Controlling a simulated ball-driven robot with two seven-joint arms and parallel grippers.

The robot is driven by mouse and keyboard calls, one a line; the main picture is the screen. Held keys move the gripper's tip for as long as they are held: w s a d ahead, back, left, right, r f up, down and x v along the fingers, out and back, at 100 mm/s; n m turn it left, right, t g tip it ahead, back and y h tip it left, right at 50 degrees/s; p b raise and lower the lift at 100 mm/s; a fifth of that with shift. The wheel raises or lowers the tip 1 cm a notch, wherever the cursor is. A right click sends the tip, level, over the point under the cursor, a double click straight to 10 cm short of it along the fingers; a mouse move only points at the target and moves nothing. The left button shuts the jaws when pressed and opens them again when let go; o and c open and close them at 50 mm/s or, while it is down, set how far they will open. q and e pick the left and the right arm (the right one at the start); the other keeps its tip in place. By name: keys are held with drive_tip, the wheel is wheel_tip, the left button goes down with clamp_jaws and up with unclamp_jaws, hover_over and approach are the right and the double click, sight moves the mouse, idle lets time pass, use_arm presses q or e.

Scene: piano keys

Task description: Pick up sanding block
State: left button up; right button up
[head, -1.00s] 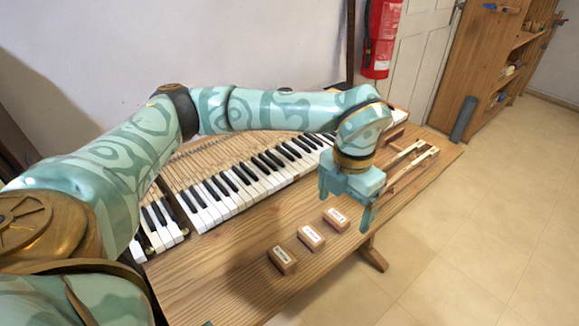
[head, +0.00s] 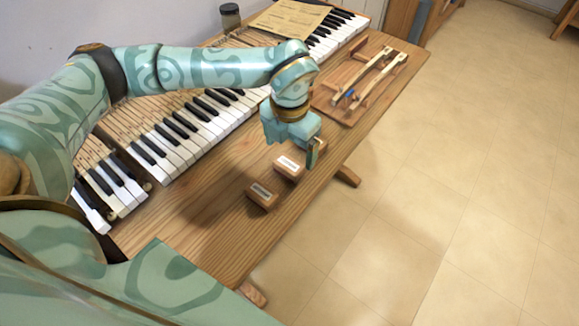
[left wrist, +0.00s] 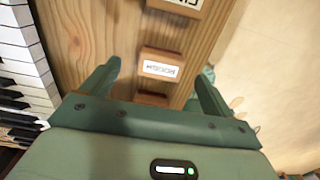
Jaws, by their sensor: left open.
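Several small wooden blocks with white labels lie in a row on the wooden bench; I cannot read the labels, so I cannot tell which is the sanding block. In the head view one block (head: 262,195) is nearest me and a second block (head: 289,166) is beyond it, close to my left gripper (head: 291,150). My left gripper is open, above the row. In the left wrist view a labelled block (left wrist: 160,65) shows between the open fingers (left wrist: 157,74), another block (left wrist: 178,5) is cut by the top edge, and a third (left wrist: 152,98) is mostly hidden by the gripper. My right gripper is out of view.
Piano keys (head: 190,130) run along the left of the bench (head: 215,225). Beyond the gripper is a wooden board (head: 335,108) with piano action parts. A jar (head: 230,17) and a paper sheet (head: 290,18) are at the back. Open floor lies right of the bench.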

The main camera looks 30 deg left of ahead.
sight(288, 163)
use_arm(q)
drive_tip(key=f, duration=0.1)
drive_tip(key=f+b, duration=0.1)
drive_tip(key=f, duration=0.1)
drive_tip(key=f+b, duration=0.1)
drive_tip(key=f, duration=0.1)
drive_tip(key=shift+s+f, duration=0.2)
drive_tip(key=shift+s, duration=0.15)
drive_tip(key=shift+r, duration=0.2)
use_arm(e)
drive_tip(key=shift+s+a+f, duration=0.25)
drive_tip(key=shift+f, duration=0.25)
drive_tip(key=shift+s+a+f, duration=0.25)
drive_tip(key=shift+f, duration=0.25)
use_arm(q)
drive_tip(key=c, duration=1.1)
drive_tip(key=shift+o, duration=0.2)
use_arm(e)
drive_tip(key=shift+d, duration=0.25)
